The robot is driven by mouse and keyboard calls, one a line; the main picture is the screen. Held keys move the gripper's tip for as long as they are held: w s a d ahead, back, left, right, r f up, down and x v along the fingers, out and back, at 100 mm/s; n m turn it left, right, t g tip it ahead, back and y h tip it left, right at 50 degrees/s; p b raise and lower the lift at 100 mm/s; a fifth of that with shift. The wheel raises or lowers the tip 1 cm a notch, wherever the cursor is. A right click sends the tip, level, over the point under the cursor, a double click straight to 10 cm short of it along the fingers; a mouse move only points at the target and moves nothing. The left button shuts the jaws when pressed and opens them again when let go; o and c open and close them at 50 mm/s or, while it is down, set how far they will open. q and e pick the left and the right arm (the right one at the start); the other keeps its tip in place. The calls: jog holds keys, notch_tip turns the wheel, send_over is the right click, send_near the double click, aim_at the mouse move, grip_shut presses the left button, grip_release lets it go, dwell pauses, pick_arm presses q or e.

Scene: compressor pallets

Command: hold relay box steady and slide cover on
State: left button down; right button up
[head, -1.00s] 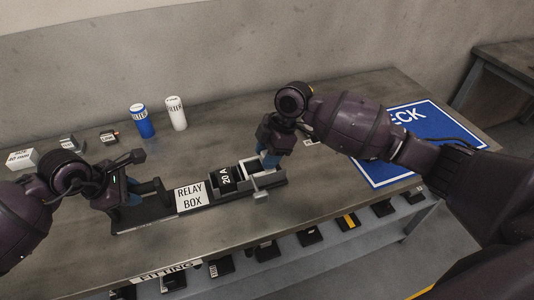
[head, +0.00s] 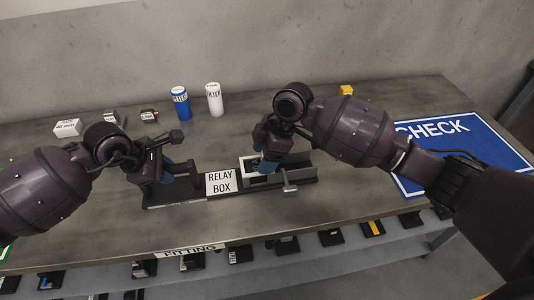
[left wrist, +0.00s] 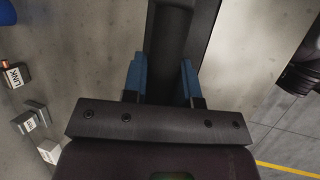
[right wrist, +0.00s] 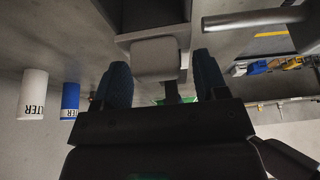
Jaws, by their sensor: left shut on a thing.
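The relay box (head: 221,183), with its white label, sits along a long dark base on the bench. My left gripper (head: 168,172) is shut on the dark upright part at the base's left end. In the left wrist view its fingers (left wrist: 163,75) flank that dark part. My right gripper (head: 265,167) is down over the box's open compartment, just right of the label. In the right wrist view a light grey block (right wrist: 155,58) lies between its fingers; I cannot tell whether they grip it. The black 20 A relay is hidden, and I cannot clearly make out the cover.
A blue filter (head: 180,104) and a white filter (head: 214,100) stand behind the box. Small boxes (head: 68,127) lie at the back left. The blue CHECK mat (head: 465,150) is at the right. Several dark parts (head: 240,255) lie on a shelf below the front edge.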

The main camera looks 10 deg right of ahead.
pick_arm(q)
jog(key=shift+s+f, duration=0.2)
jog(key=shift+f, duration=0.3)
pick_arm(e)
jog(key=shift+d+f, duration=0.1)
jog(key=shift+d, duration=0.05)
jog(key=v, duration=1.2)
dwell(0.3)
pick_arm(q)
jog(key=c, duration=0.8)
grip_release()
jog(key=shift+r, duration=0.15)
jog(key=shift+w, duration=0.1)
jog(key=shift+a+r, duration=0.2)
jog(key=shift+r, duration=0.3)
jog(key=v, duration=1.1)
jog(key=shift+r, duration=0.15)
